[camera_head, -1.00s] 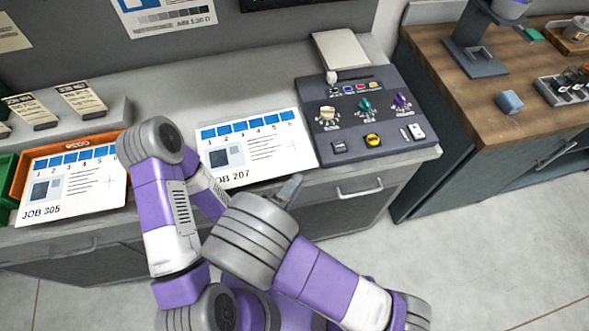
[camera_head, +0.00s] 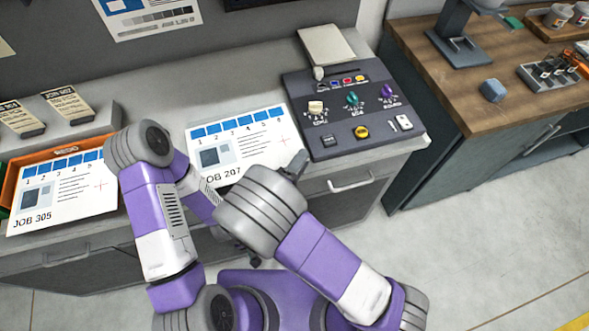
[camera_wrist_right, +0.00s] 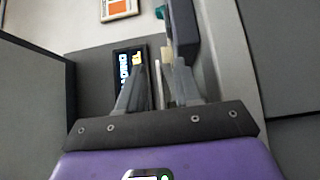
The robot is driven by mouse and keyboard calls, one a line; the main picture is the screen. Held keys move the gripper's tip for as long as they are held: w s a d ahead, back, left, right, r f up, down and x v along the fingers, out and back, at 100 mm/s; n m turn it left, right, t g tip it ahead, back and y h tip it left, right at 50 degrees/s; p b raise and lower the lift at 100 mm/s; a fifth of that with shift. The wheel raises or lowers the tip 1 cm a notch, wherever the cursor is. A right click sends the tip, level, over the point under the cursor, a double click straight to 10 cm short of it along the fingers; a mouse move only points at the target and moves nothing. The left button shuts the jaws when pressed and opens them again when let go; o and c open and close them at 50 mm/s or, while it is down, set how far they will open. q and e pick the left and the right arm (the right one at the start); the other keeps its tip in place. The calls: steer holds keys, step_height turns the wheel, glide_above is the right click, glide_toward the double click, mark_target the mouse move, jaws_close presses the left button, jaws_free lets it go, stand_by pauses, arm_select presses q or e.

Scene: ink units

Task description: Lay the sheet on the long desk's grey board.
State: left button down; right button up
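A white sheet marked JOB 207 (camera_head: 235,158) lies flat on the long desk, its front edge at the desk's edge. Another sheet, JOB 305 (camera_head: 62,198), lies over an orange tray at the left. A dark grey board with knobs and buttons (camera_head: 335,115) stands just right of the JOB 207 sheet; I cannot tell any other grey board. My right gripper (camera_head: 297,165) is at that sheet's front right corner; I cannot tell whether they touch. In the right wrist view its fingers (camera_wrist_right: 158,75) are apart, with no sheet clearly between them.
The orange tray (camera_head: 12,180) stands at the desk's left, with card holders (camera_head: 68,105) behind it. A pale pad (camera_head: 326,48) is behind the knobbed board. Bare floor lies in front.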

steer(key=shift+w, duration=0.1)
jaws_close()
stand_by(0.3)
steer(key=shift+w+a+b, duration=0.15)
steer(key=shift+a+b, duration=0.15)
steer(key=shift+a, duration=0.6)
steer(key=shift+o, duration=0.3)
jaws_free()
